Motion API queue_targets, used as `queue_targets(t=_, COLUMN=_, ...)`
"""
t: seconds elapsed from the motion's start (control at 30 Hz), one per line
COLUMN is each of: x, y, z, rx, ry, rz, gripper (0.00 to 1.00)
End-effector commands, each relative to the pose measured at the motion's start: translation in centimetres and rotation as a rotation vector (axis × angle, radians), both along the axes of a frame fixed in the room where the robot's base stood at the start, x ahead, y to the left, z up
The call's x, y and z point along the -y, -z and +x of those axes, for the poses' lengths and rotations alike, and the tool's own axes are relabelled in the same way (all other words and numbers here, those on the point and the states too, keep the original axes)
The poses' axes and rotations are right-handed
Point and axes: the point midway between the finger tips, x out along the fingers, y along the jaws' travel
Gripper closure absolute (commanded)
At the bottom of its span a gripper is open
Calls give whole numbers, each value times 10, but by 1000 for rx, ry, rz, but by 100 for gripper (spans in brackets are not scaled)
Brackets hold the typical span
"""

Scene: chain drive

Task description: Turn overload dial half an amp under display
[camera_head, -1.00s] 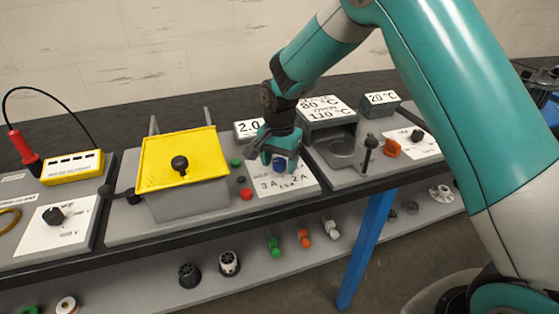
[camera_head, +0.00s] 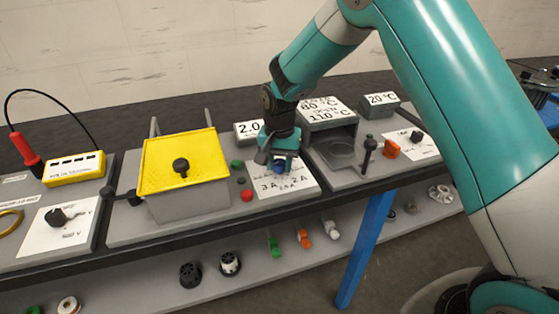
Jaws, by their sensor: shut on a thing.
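The overload dial (camera_head: 279,168) is a blue knob on a white scale plate (camera_head: 298,186) marked 3A, 2.5A and 2A. My gripper (camera_head: 280,164) comes down from above and is shut on the dial. The fingers cover much of the knob, so where its pointer stands cannot be told. The display (camera_head: 247,132) behind, to the left of my gripper, shows 2.0; its right end is hidden by my gripper.
Left of the plate are a green button (camera_head: 237,164), a red button (camera_head: 247,195) and a yellow-lidded box (camera_head: 181,160).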

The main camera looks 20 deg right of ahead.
Motion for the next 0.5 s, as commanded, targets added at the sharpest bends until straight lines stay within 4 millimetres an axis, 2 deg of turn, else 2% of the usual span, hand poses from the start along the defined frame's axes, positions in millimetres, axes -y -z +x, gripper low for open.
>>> queue_targets(t=0.5, x=0, y=-2, z=0, rx=0, ry=-489, rz=0, gripper=87)
